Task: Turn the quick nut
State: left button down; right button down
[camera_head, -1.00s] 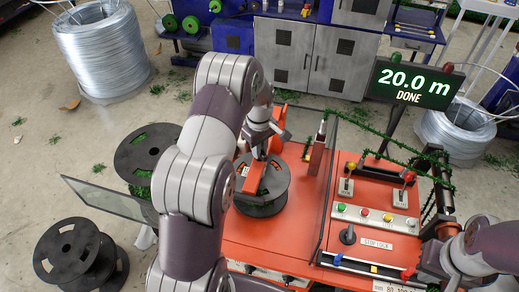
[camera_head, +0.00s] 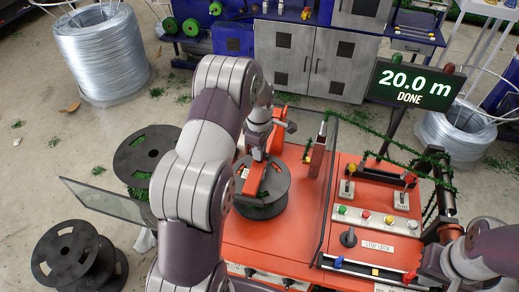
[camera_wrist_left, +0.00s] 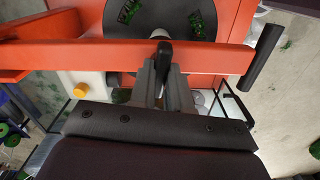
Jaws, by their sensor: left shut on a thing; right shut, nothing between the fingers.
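The quick nut shows in the left wrist view as a small black lever-like piece (camera_wrist_left: 162,52) in front of an orange bar (camera_wrist_left: 110,56). My left gripper (camera_wrist_left: 161,75) is shut on it. In the head view my left gripper (camera_head: 262,143) is above the black spool (camera_head: 262,192) on the orange machine, by the orange bar that crosses the spool's face. My left arm hides part of the spool, and the nut cannot be made out there. My right gripper (camera_head: 425,272) is shut and empty at the machine's right front corner.
A clear panel (camera_head: 326,195) separates the spool from the control panel (camera_head: 375,220), with its buttons and levers. A display (camera_head: 410,85) reads "20.0 m DONE". Black spools (camera_head: 70,258) stand on the floor at left. A silver wire coil (camera_head: 100,50) stands at back left.

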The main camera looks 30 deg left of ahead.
pick_arm(q)
jog(key=c, duration=1.1)
grip_release()
notch_tip(320, 180, up, 8)
jog(key=shift+f+b, duration=0.2)
jog(key=shift+b, duration=0.9)
notch_tip(320, 180, up, 5)
jog(key=p, duration=0.4)
jog(key=shift+r+p, duration=0.1)
jog(key=shift+p, duration=0.25)
